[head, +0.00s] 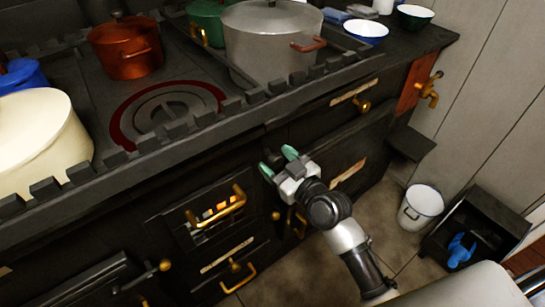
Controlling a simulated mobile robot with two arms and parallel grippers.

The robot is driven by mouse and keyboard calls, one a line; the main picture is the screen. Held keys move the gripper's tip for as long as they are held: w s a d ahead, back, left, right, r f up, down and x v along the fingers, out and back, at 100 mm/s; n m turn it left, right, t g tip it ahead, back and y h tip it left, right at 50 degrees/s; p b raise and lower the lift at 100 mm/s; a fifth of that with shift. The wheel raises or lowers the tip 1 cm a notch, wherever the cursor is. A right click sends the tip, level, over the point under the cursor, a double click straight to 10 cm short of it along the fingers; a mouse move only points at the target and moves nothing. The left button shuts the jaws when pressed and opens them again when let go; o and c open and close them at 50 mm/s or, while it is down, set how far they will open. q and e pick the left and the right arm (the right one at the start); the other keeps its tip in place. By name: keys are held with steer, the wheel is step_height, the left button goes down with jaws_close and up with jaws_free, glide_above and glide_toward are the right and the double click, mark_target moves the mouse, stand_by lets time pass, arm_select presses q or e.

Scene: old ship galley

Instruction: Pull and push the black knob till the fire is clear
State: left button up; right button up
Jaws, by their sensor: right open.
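My right gripper (278,162) reaches up from the lower right to the front of the dark stove (130,190). Its two green-tipped fingers are open and apart, close to the stove front just under the top rail. A small dark shape sits between or just behind the fingertips; it may be the black knob, but I cannot tell it clearly from the dark front. The fire glows orange and yellow behind the barred firebox door (180,222), left of the gripper. My left gripper is not in view.
A toothed rail (205,118) edges the stove top, which carries a grey pot (268,45), an orange pot (127,50) and a cream pot (40,140). Brass handles stick out below. A white bucket (420,208) and black box (480,228) stand on the floor at right.

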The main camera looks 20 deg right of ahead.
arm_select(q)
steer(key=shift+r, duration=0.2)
arm_select(e)
steer(key=shift+x, duration=0.9)
steer(key=shift+c, duration=0.3)
